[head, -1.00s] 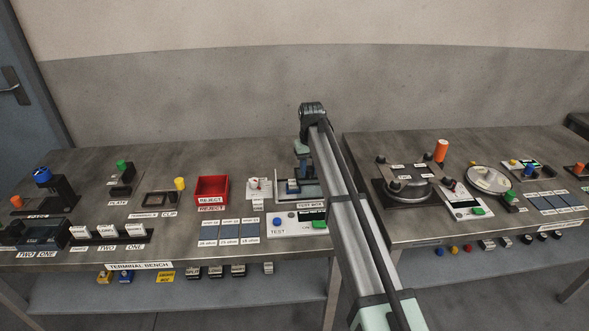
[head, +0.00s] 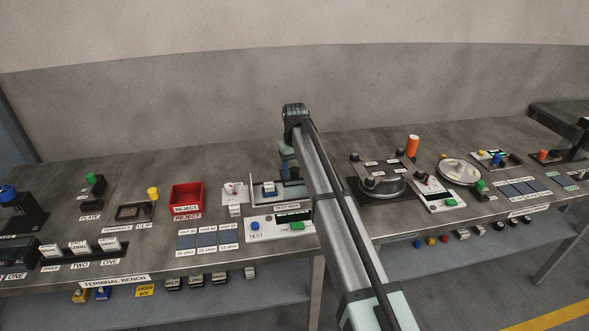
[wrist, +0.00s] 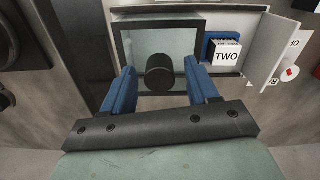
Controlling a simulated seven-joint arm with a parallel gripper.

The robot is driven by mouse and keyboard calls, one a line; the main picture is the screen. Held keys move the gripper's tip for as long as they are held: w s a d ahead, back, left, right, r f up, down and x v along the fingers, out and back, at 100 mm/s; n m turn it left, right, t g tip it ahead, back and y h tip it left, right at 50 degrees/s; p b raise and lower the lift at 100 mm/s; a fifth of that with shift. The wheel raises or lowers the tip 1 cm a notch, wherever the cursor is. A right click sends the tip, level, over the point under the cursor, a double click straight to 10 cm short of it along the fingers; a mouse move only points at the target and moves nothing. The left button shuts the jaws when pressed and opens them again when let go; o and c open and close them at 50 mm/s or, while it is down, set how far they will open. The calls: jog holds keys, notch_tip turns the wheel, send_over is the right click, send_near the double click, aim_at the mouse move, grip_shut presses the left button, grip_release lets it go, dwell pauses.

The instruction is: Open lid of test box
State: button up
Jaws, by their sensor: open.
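The test box (head: 294,205) stands near the right end of the left bench, partly behind my arm in the head view. In the wrist view a dark-framed, glassy lid panel (wrist: 133,44) carries a round black knob (wrist: 160,72). My gripper (wrist: 160,68) is open, with one blue finger on each side of the knob. Gaps show between the knob and both fingers. A blue and white block marked TWO (wrist: 227,55) sits beside the panel, uncovered; it also shows in the head view (head: 269,188). My fingertips are mostly hidden in the head view.
A white panel with a blue button and green switch (head: 280,229) lies in front of the box. A red reject bin (head: 187,199) stands to its left. A second bench to the right holds a round dark fixture (head: 380,184). A pale upright flap (wrist: 272,50) stands right of the block.

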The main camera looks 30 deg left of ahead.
notch_tip(320, 180, up, 14)
dwell(0.6)
jog(key=shift+f, duration=0.1)
dwell(0.4)
